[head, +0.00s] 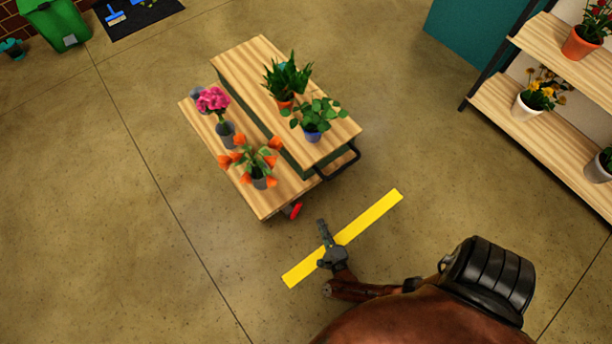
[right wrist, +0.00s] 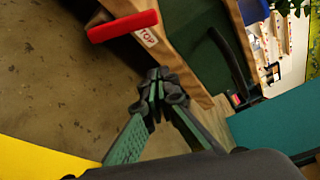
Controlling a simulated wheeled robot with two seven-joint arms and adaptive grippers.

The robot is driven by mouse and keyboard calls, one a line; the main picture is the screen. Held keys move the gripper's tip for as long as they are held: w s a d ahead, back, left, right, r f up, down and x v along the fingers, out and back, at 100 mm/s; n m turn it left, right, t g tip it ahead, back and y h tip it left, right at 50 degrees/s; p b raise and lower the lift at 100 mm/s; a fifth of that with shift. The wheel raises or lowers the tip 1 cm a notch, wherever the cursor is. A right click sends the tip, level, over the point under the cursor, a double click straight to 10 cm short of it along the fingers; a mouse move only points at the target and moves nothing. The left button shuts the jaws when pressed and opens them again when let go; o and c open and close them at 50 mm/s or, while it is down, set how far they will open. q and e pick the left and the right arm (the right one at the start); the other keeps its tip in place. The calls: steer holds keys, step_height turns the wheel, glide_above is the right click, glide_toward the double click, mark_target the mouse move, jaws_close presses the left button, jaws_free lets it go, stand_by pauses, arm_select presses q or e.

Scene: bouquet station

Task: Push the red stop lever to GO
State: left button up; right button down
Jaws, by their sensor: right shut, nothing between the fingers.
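The red stop lever (head: 295,211) sits low at the near end of the wooden two-level flower stand (head: 262,212). In the right wrist view the lever (right wrist: 123,26) is a red bar at the upper left, beside a white label (right wrist: 147,37) on the wood reading "TOP", its first part hidden. My right gripper (head: 321,224) is shut and empty, just right of and below the lever in the head view. In the right wrist view its fingertips (right wrist: 157,84) meet below the lever, with a gap between in the picture. My left gripper is not in view.
A yellow floor strip (head: 370,217) lies under my right gripper. The stand carries several potted plants and has a black handle (head: 340,166) at its near end. A plant shelf (head: 545,135) stands at the right.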

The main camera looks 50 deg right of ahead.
mark_target(296, 211)
steer(key=b+x, duration=0.3)
steer(key=x, duration=0.7)
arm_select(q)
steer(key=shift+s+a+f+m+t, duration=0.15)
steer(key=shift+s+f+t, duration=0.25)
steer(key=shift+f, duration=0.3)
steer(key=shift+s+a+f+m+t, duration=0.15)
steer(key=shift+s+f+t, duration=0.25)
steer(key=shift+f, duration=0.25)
arm_select(e)
steer(key=shift+w+a+r, duration=0.15)
steer(key=shift+a+r, duration=0.1)
steer(key=shift+a, duration=0.4)
steer(key=shift+w+a+r, duration=0.15)
steer(key=shift+a+r, duration=0.1)
steer(key=shift+a, duration=0.35)
steer(key=shift+w+a+r, duration=0.15)
steer(key=shift+a+r, duration=0.15)
steer(key=shift+a, duration=0.35)
